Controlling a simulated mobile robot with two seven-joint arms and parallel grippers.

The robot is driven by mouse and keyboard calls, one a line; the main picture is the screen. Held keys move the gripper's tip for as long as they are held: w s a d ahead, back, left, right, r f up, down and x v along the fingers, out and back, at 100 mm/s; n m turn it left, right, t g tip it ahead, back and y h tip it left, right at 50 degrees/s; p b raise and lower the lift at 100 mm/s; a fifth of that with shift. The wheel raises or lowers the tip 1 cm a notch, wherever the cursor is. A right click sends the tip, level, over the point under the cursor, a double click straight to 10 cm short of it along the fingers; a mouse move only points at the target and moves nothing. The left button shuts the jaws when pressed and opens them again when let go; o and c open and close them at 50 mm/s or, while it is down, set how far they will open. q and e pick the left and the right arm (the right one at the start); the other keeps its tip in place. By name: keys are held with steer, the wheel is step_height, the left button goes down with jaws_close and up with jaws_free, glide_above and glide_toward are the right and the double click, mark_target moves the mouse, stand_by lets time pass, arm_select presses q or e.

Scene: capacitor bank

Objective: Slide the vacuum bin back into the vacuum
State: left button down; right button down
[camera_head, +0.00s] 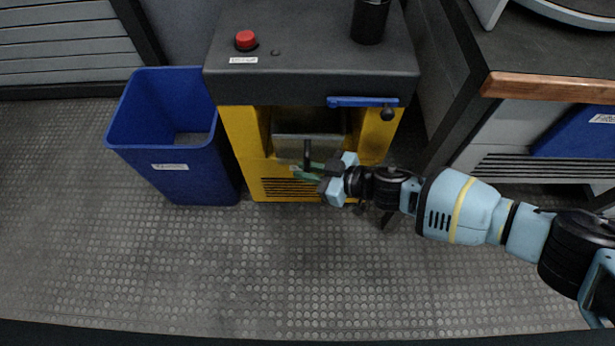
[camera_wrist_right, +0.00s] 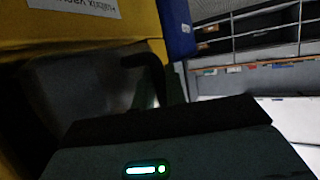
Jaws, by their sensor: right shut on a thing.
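The vacuum (camera_head: 262,180) is a yellow cabinet with a dark top, standing on the floor at the centre of the head view. Its grey bin (camera_head: 290,146) sits in the front opening. How deep it sits is hard to tell. A dark handle (camera_head: 307,150) stands out from the bin's front. My right gripper (camera_head: 310,171) comes in from the right and is shut on the handle. In the dim right wrist view, the handle (camera_wrist_right: 150,68) bends down between the fingers, close to the bin's grey face (camera_wrist_right: 80,85). My left gripper is not in view.
A blue waste bin (camera_head: 172,180) stands close to the vacuum's left side. A blue lever (camera_head: 362,102) with a black knob sits above the opening. A red button (camera_head: 246,40) and a black cylinder (camera_head: 369,20) are on top. A workbench (camera_head: 545,87) stands right. Floor in front is clear.

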steer(key=shift+w+b, duration=1.1)
steer(key=shift+w, duration=2.05)
steer(key=shift+f, duration=0.35)
steer(key=c, duration=1.3)
jaws_free()
steer(key=shift+f, duration=0.1)
steer(key=shift+c, duration=0.2)
